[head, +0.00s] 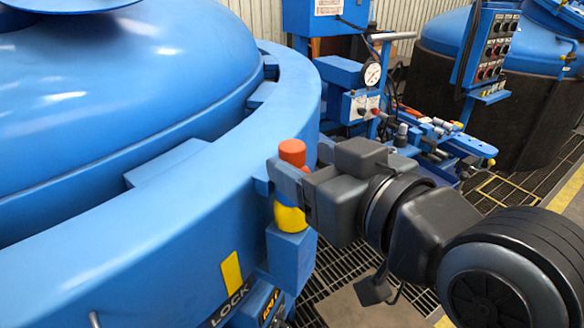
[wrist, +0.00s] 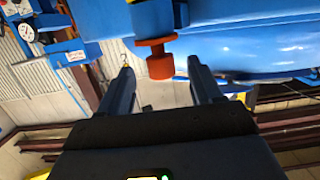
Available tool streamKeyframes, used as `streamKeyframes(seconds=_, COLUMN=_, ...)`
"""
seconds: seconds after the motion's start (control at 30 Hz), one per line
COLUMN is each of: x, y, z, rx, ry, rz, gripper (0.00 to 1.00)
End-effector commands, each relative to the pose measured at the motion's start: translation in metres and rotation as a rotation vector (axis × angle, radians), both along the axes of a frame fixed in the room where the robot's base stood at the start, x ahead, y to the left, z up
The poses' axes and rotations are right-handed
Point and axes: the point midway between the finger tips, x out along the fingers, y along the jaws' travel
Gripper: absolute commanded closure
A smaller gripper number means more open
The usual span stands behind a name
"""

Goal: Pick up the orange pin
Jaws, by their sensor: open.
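The orange pin (head: 293,152) stands upright in a blue bracket (head: 291,258) on the rim of the big blue furnace, with a yellow band (head: 290,218) below it. My gripper (head: 287,178) reaches in from the right at the pin, and a finger hides the pin's middle in the head view. In the wrist view the orange pin (wrist: 160,64) shows upside down, between the tips of the two spread fingers of my gripper (wrist: 160,72). Gaps show on both sides of it. The jaws are open; I see no contact.
The curved blue furnace rim (head: 190,190) lies close on the left of my gripper. A gauge (head: 372,74) and a blue valve stand (head: 440,140) are behind. A control panel (head: 490,50) stands at the back right. Dark floor grating (head: 340,270) lies below.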

Motion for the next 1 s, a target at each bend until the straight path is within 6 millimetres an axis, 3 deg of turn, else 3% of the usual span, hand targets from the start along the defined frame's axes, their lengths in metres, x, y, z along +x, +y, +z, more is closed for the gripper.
streamKeyframes(seconds=0.23, x=0.027, y=0.02, z=-0.005, rx=-0.001, ry=0.002, rz=0.001, gripper=0.35)
streamKeyframes(seconds=0.53, x=0.031, y=0.022, z=-0.006, rx=-0.001, ry=0.001, rz=-0.001, gripper=0.35)
streamKeyframes(seconds=1.0, x=0.03, y=0.022, z=-0.006, rx=-0.001, ry=0.001, rz=-0.001, gripper=0.79)
